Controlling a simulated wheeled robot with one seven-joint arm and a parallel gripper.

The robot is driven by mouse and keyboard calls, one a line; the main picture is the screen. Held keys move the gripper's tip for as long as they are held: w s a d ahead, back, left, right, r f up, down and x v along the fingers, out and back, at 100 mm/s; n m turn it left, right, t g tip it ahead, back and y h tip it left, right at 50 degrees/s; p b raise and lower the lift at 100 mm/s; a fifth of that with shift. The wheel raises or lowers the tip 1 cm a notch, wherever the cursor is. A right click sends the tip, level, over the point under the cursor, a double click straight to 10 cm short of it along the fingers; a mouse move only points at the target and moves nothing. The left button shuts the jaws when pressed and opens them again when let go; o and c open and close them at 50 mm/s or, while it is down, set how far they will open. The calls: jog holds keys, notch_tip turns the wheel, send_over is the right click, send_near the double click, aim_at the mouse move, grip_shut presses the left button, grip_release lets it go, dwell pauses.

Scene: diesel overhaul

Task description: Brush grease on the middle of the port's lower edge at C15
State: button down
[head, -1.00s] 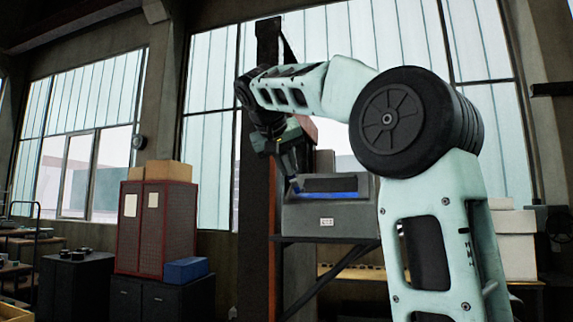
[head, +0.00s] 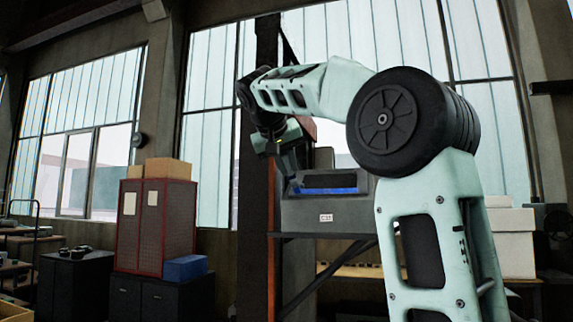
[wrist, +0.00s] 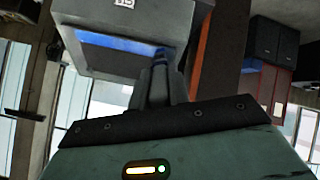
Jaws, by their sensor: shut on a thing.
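The grey box (head: 300,216) is fixed on a bracket and carries a small label (head: 326,218), too small to read surely in the head view. Its dark port (head: 335,181) has a blue strip (head: 335,191) along the lower edge. In the wrist view the box is upside down, with the blue strip (wrist: 110,44) below the label (wrist: 124,3). My gripper (wrist: 158,85) is shut on a slim tool, the brush (wrist: 160,57), whose blue end is at one end of the strip, the left end in the head view. Whether it touches cannot be told.
A dark rust-brown post (head: 254,200) stands just left of the box. A bracket arm (head: 320,236) runs under the box. A red cabinet (head: 155,225) and a blue bin (head: 186,268) stand further left. White boxes (head: 510,240) are at right.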

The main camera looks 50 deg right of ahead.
jog(key=shift+s+d+b, duration=1.55)
jog(key=shift+s+d, duration=0.45)
jog(key=shift+s, duration=2.85)
jog(key=shift+w+a+p, duration=0.5)
jog(key=shift+w+a, duration=0.15)
jog(key=shift+w, duration=0.95)
jog(key=shift+w+a+p, duration=0.45)
jog(key=shift+w+a, duration=0.25)
jog(key=shift+w, duration=0.95)
jog(key=shift+w+a+p, duration=0.5)
jog(key=shift+w+a, duration=0.15)
jog(key=shift+w, duration=0.95)
jog(key=shift+s+a+r+p, duration=0.2)
jog(key=shift+a+r+p, duration=0.35)
jog(key=shift+r, duration=0.25)
jog(key=shift+s+a+r+p, duration=0.25)
jog(key=shift+a+r+p, duration=0.3)
jog(key=shift+r, duration=0.25)
jog(key=shift+s+a+r+p, duration=0.2)
jog(key=shift+a+r+p, duration=0.35)
jog(key=shift+r, duration=0.25)
